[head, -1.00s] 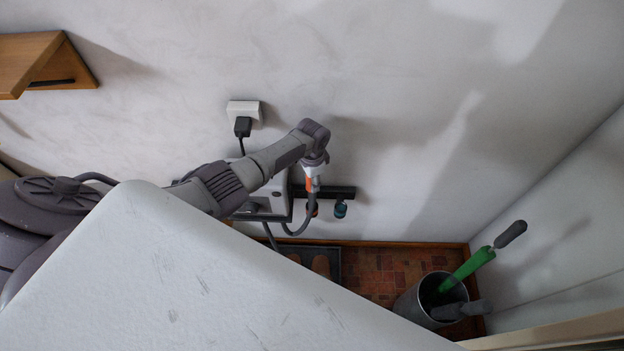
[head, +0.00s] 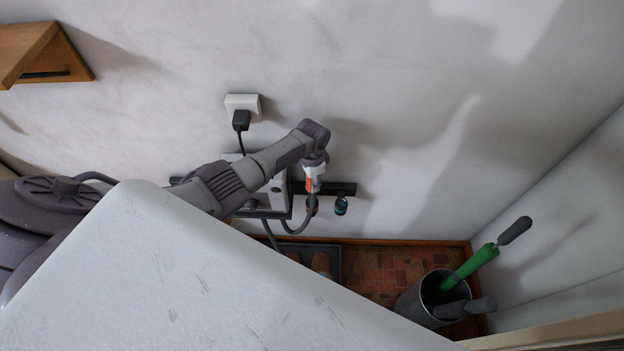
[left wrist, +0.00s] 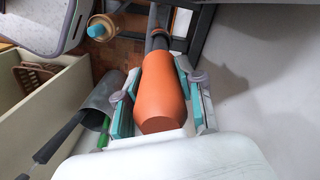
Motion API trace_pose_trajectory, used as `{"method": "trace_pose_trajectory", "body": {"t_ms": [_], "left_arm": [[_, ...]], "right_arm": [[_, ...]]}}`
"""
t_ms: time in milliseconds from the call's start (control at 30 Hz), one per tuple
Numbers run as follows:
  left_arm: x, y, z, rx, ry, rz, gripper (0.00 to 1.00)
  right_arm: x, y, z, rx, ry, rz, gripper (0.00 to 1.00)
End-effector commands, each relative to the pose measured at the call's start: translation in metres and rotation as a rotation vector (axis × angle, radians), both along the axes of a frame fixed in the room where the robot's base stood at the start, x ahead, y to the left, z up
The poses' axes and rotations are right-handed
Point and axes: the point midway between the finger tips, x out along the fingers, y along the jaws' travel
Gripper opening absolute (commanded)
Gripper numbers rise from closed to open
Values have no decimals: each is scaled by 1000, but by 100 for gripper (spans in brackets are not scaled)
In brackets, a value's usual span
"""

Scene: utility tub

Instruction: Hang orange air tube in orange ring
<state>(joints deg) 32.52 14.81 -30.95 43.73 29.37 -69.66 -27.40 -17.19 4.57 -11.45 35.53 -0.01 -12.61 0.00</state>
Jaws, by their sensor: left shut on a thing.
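My left gripper (head: 314,170) is shut on the orange air tube (head: 309,185), in front of the wall rail. The left wrist view shows the tube's orange end (left wrist: 163,90) between the teal-padded fingers (left wrist: 158,78), with its dark hose running away past it. In the head view the grey hose (head: 297,226) curves down and left from the tube. A small reddish-orange ring (head: 311,207) on the rail sits just below the tube, partly hidden by tube and hose. I cannot tell whether the tube is inside it. My right gripper is not in view.
A teal ring (head: 341,206) hangs from the black rail (head: 330,189), right of the orange one. A socket with a plug (head: 241,107) is above. A bin (head: 420,307) with a green-handled tool stands lower right. A white surface (head: 170,285) fills the lower left.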

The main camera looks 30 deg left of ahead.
Motion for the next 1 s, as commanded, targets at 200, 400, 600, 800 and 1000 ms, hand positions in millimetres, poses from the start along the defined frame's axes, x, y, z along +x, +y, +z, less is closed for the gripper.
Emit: {"method": "trace_pose_trajectory", "body": {"t_ms": [200, 400, 600, 800, 1000], "left_arm": [[0, 0, -6, -1, -1, 0, 0], [0, 0, -11, -1, -1, 0, 0], [0, 0, -16, -1, -1, 0, 0], [0, 0, -21, -1, -1, 0, 0], [0, 0, -26, -1, -1, 0, 0]], "right_arm": [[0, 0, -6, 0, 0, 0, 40], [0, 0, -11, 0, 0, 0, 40], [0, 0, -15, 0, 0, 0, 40], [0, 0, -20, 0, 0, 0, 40], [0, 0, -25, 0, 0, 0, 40]]}}
